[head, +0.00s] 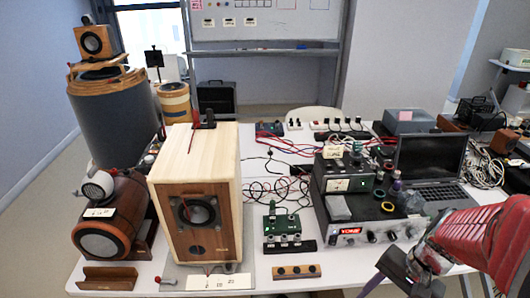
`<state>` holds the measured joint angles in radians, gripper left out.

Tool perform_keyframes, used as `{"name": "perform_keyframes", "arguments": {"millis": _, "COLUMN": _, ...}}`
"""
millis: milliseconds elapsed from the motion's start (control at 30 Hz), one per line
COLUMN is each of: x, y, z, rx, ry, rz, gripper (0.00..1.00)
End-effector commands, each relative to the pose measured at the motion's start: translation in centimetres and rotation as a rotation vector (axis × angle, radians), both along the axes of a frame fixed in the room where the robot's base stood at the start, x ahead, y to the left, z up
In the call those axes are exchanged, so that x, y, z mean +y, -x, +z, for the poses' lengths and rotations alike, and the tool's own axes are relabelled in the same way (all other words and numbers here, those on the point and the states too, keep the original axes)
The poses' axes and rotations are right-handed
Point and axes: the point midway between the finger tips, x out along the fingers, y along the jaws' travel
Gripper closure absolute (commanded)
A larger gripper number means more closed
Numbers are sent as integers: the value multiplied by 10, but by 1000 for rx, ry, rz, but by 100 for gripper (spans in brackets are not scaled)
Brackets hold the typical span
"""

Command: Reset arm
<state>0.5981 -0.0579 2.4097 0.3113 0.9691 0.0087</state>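My red arm comes in from the right edge of the head view, low over the front right of the table. My gripper (398,272) is at its end, dark and partly cut by the bottom edge of the picture. It is in front of the black amplifier and apart from the speakers. I see nothing clearly held in it. Its fingertips are too unclear to tell whether they are open or shut.
A wooden speaker box (168,220) stands on the white table (140,272). A round wooden speaker (125,205) is left of it. A green pedal (282,226), a black amplifier (345,238) and an open laptop (428,158) stand to the right. Loose cables lie between them.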

Motion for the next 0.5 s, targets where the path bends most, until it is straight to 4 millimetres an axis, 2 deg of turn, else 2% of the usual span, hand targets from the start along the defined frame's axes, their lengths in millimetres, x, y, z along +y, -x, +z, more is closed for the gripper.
{"name": "perform_keyframes", "arguments": {"millis": 500, "x": 25, "y": -5, "z": 70, "rx": -209, "ry": 327, "rz": 385, "gripper": 52}}
